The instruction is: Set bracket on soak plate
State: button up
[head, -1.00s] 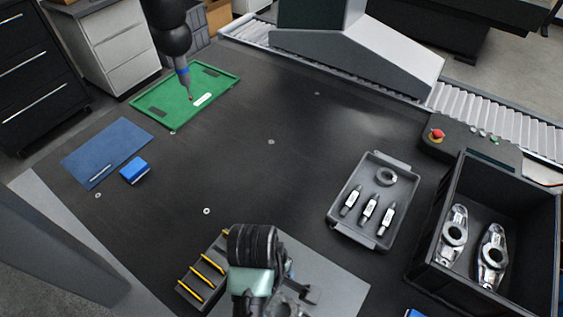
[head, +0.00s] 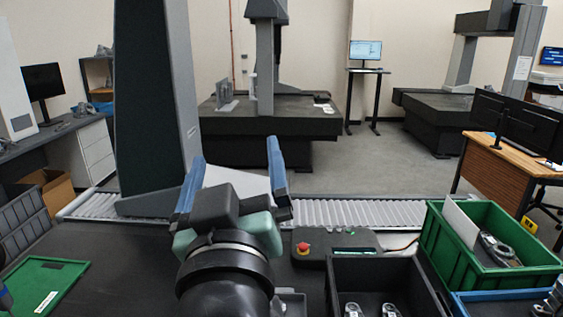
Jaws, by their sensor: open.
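My gripper (head: 232,178) is raised in the middle of the head view, its two blue fingers spread wide with nothing between them. Two silver brackets, a left one (head: 353,309) and a right one (head: 390,309), show only their upper ends in the black crate (head: 375,263) at the bottom, right of my arm. Another metal bracket (head: 498,247) lies in the green bin (head: 470,268) at the right. I cannot make out a soak plate; my arm and the frame edge hide much of the near table.
A roller conveyor (head: 340,213) runs behind the table. A control box with a red button (head: 304,247) stands behind the black crate. A blue bin (head: 490,303) is at bottom right. A green tray (head: 62,275) lies at left. A tall grey column (head: 150,110) rises left of my gripper.

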jog(key=s+d+r+m+t+h, duration=0.1)
jog(key=s+d+r+m+t, duration=0.1)
jog(key=s+r, duration=0.3)
jog(key=s+d+r+m+t, duration=0.2)
jog(key=s+r+t, duration=0.3)
jog(key=r, duration=0.6)
jog(key=shift+s+d+r+h, duration=0.2)
jog(key=shift+s+d+h, duration=0.2)
jog(key=shift+d, duration=0.3)
